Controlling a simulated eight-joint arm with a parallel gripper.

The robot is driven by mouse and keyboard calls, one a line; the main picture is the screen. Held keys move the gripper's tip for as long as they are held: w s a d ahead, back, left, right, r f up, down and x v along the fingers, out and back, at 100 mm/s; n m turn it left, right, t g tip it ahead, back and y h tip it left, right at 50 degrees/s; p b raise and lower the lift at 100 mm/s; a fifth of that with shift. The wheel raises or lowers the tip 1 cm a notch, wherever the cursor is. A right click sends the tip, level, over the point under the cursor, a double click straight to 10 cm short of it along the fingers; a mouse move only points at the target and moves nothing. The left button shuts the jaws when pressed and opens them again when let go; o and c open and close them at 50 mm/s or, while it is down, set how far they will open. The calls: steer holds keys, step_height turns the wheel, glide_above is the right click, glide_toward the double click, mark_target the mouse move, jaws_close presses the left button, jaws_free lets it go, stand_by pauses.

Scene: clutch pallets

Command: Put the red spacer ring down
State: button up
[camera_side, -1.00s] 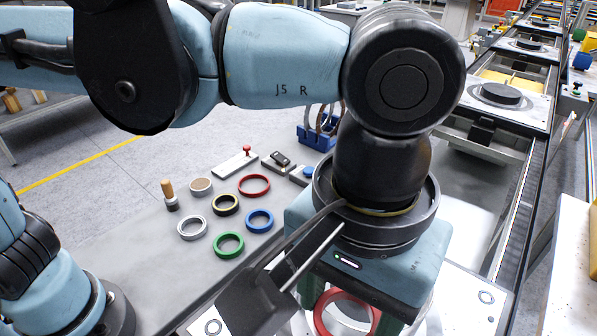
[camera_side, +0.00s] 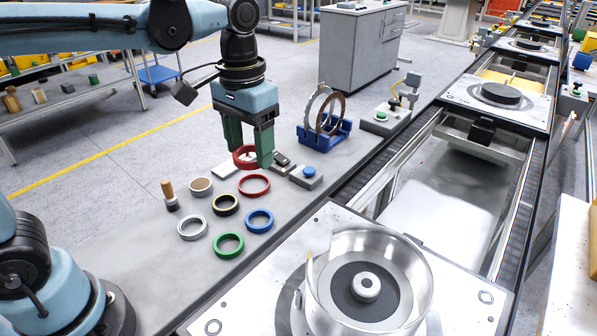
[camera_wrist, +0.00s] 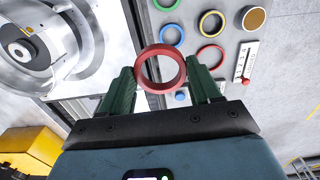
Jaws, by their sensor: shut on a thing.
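My gripper (camera_side: 248,150) has green fingers and is shut on a red spacer ring (camera_side: 240,160). The held ring is above the grey bench, near its back edge. In the wrist view the ring (camera_wrist: 160,50) sits between the two fingertips of my gripper (camera_wrist: 160,82). A second red ring (camera_side: 254,195) lies flat on the bench, just below and in front of the held one in the side view. It also shows in the wrist view (camera_wrist: 200,57).
A green ring (camera_side: 229,254), blue ring (camera_side: 247,221), silver ring (camera_side: 179,228) and black-and-yellow ring (camera_side: 214,205) lie nearby. A blue stand (camera_side: 325,143) holds two upright discs. A metal housing (camera_side: 422,275) sits on a pallet at front right. The bench's front left is clear.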

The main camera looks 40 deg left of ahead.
steer(key=a, duration=0.6)
steer(key=s+d+f+n, duration=0.1)
steer(key=s+d+f, duration=0.3)
steer(key=s, duration=0.5)
steer(key=s+d+f, duration=0.3)
steer(key=s+d, duration=0.1)
steer(key=s, duration=0.6)
glide_above(174, 256)
step_height(174, 256, down, 7)
steer(key=shift+f, duration=2.2)
steer(key=shift+f, duration=0.2)
steer(key=o, duration=1)
